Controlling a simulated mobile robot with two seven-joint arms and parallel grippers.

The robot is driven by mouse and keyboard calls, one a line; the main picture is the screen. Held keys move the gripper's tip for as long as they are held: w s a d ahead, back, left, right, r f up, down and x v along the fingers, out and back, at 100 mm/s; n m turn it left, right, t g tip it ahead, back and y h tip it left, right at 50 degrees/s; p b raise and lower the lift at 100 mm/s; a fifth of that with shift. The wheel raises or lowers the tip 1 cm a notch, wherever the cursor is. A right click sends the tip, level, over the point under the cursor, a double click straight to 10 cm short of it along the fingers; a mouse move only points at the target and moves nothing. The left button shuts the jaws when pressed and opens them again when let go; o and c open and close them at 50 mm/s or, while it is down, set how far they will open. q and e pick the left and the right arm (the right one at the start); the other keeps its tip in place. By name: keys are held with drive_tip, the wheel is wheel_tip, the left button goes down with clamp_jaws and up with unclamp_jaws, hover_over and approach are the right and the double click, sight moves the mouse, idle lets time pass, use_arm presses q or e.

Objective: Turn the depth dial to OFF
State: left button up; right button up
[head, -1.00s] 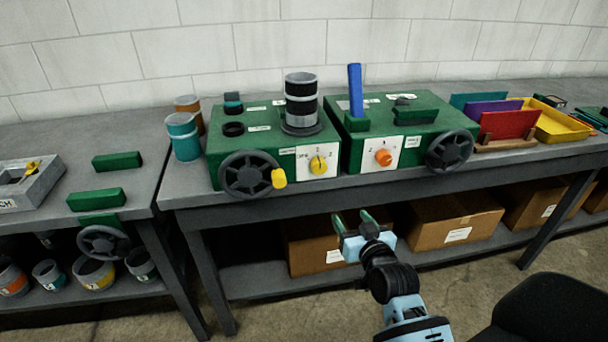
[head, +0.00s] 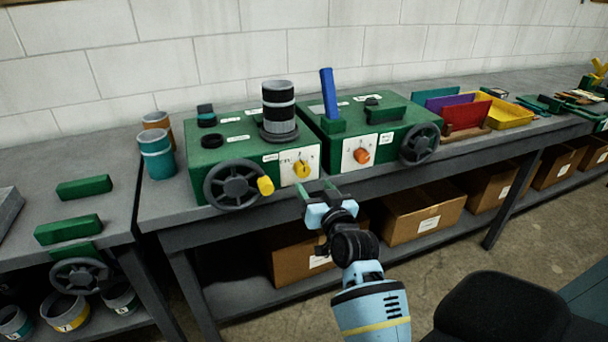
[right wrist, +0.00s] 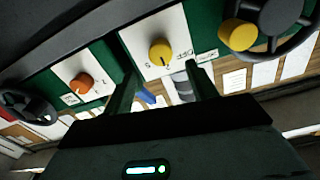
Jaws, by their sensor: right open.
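A yellow dial (head: 302,169) sits on a white plate on the front of the left green machine (head: 222,152). An orange dial (head: 362,155) sits on the right machine's plate. I cannot read which one is named depth. In the right wrist view the yellow dial (right wrist: 160,53) has an OFF mark at the right of its plate, with other marks partly readable; its exact setting is unclear. My right gripper (head: 315,188) is open and empty, just below and in front of the yellow dial's plate, apart from it. The left gripper is out of view.
A handwheel with a yellow knob (head: 265,186) is left of the yellow dial; another handwheel (head: 420,144) is right of the orange dial. The bench edge runs below the machines. Cardboard boxes (head: 425,212) fill the shelf beneath. A dark seat (head: 490,310) stands at front right.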

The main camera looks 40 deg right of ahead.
sight(304, 172)
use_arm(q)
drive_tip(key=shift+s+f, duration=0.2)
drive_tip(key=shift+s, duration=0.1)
use_arm(e)
drive_tip(key=shift+x, duration=3.55)
drive_tip(key=c, duration=1)
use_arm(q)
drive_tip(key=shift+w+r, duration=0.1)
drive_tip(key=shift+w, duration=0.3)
